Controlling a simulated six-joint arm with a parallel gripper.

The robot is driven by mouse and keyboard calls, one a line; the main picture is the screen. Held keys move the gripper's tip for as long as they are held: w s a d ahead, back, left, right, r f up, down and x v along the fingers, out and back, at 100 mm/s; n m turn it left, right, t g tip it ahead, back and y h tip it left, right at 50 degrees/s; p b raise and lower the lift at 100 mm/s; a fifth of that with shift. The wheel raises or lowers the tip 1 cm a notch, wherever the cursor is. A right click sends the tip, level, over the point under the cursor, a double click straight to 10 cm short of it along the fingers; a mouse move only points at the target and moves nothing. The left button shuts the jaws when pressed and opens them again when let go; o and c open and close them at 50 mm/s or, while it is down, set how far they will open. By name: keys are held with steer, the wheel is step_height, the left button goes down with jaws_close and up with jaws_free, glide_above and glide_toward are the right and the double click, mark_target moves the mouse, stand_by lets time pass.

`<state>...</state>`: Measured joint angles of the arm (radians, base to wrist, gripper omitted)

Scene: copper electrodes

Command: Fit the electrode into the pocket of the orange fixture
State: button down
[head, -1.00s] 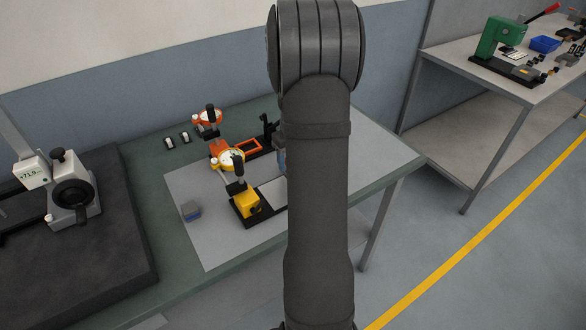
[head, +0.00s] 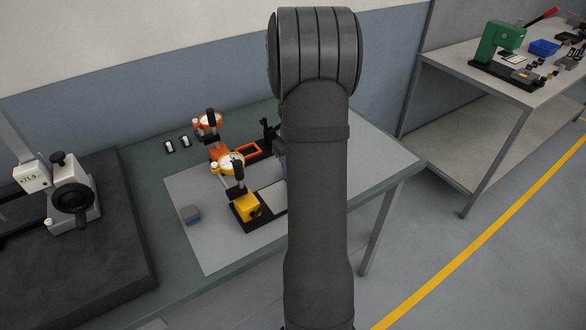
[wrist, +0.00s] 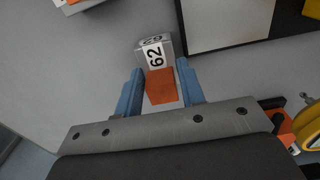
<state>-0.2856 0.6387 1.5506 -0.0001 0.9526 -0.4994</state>
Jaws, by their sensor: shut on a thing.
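In the wrist view my gripper (wrist: 159,82) has its two blue fingers shut on the electrode (wrist: 160,86). The electrode has an orange-copper block nearer the palm and a grey part marked 62 farther out. In the head view my arm hides the electrode and most of the gripper. The orange fixture (head: 249,149) stands on the bench just left of my arm, with a dark rectangular opening framed in orange. Part of an orange body (wrist: 284,127) shows at the wrist view's right edge, beside a yellow-rimmed dial.
A yellow fixture (head: 248,205) on a black base stands nearer the camera, with a light plate (wrist: 228,22) beside it. Dial gauges (head: 231,161) rise near both fixtures.

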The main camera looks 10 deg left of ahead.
steer(key=shift+r, duration=0.6)
steer(key=r, duration=0.1)
steer(key=d+r, duration=0.1)
steer(key=r, duration=0.1)
steer(key=shift+r, duration=0.25)
steer(key=s+d+r, duration=0.3)
steer(key=d+r, duration=0.3)
steer(key=d, duration=0.4)
steer(key=w+d+f+m, duration=0.45)
steer(key=w+m, duration=0.35)
steer(key=m, duration=0.4)
steer(key=a+r+n, duration=0.1)
steer(key=a+n, duration=1.4)
steer(key=a, duration=0.1)
steer(key=w+a+r+n, duration=0.1)
steer(key=a+r+n, duration=0.1)
steer(key=a+n, duration=1.3)
steer(key=shift+w+a+r, duration=0.2)
steer(key=shift+w+a, duration=0.1)
steer(key=shift+a, duration=0.45)
steer(key=shift+f, duration=0.1)
